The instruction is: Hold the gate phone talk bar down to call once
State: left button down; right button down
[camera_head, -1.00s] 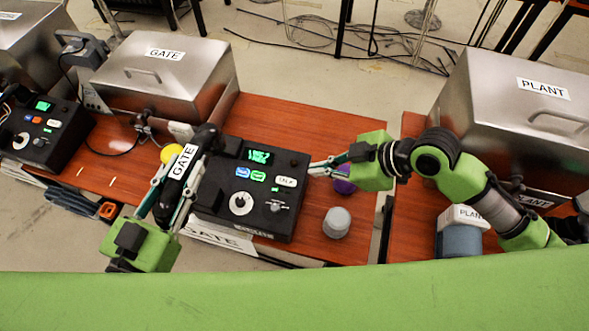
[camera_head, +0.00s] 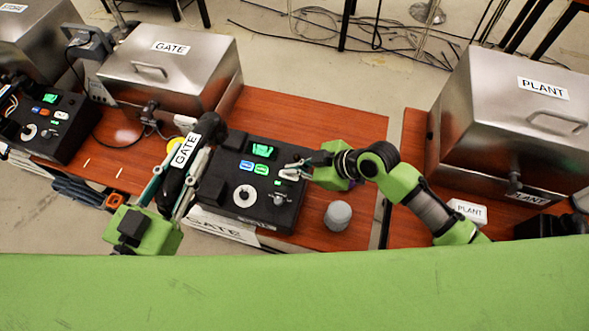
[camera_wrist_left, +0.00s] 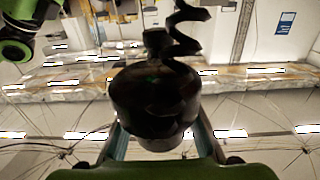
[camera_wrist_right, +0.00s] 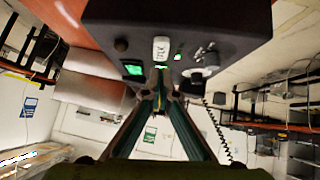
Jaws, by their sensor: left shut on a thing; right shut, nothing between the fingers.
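The black gate handset (camera_head: 207,127), labelled GATE, is held tilted in my left gripper (camera_head: 183,172), left of the gate phone. Its dark end and coiled cord (camera_wrist_left: 188,35) fill the left wrist view. The gate phone base (camera_head: 236,212) is a black box with a lit green screen (camera_head: 263,150), blue and green buttons and a white dial. My right gripper (camera_head: 287,170) is shut and empty, its fingertips at the white talk bar, which they largely cover in the head view. In the right wrist view the talk bar (camera_wrist_right: 161,49) lies right by the fingertips; contact is unclear.
A yellow ball (camera_head: 174,146) is partly hidden behind the handset. Steel boxes labelled GATE (camera_head: 170,75) and PLANT (camera_head: 520,110) stand behind. Another phone (camera_head: 45,125) is at far left.

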pick_arm(q)
jog(key=shift+r, duration=0.3)
pick_arm(e)
jog(key=shift+w+d+f, duration=0.1)
jog(key=shift+f, duration=1)
pick_arm(q)
jog(key=shift+f, duration=0.1)
pick_arm(e)
jog(key=shift+f, duration=0.1)
